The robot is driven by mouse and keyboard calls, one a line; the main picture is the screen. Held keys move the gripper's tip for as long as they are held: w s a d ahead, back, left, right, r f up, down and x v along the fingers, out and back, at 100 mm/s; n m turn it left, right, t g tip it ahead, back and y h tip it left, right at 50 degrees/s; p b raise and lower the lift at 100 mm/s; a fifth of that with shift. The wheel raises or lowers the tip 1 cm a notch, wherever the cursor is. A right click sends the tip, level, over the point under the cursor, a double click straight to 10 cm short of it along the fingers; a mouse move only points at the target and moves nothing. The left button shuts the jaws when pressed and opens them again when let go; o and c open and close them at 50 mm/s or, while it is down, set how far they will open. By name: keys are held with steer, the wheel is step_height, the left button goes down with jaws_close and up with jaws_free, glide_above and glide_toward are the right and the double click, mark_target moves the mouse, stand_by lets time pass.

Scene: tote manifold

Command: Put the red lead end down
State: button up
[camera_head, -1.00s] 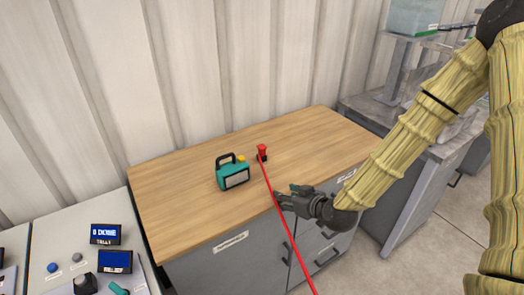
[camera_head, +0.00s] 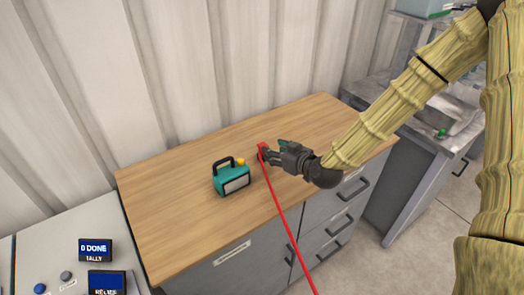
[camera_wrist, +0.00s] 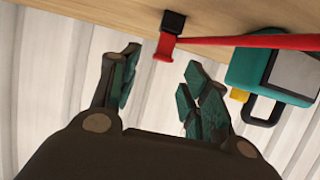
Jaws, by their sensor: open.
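The red lead end (camera_head: 262,147) is at the back part of the wooden worktop, with its red lead (camera_head: 281,215) running forward over the front edge. In the wrist view the red end (camera_wrist: 165,46) has a black block (camera_wrist: 173,22) at the worktop and lies just beyond the fingertips, near the gap between them. My gripper (camera_head: 265,155) is beside the lead end in the head view. In the wrist view my gripper (camera_wrist: 160,75) has its fingers spread and nothing between them. Whether a finger touches the lead end is unclear.
A teal device (camera_head: 232,179) with a black handle and yellow knob stands left of the lead end; it also shows in the wrist view (camera_wrist: 268,62). A panel with a "0 DONE TALLY" display (camera_head: 95,250) is at lower left. The worktop's left part is clear.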

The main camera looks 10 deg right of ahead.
steer(key=x, duration=0.2)
steer(key=shift+w+f, duration=0.2)
steer(key=shift+w, duration=0.1)
steer(key=shift+w+a+p, duration=0.25)
steer(key=shift+a+p, duration=0.05)
steer(key=shift+p, duration=0.2)
steer(key=shift+p+x, duration=0.75)
steer(key=shift+x, duration=0.45)
steer(key=shift+p+x, duration=0.3)
steer(key=shift+x, duration=0.85)
steer(key=shift+s+a+f, duration=0.1)
jaws_close()
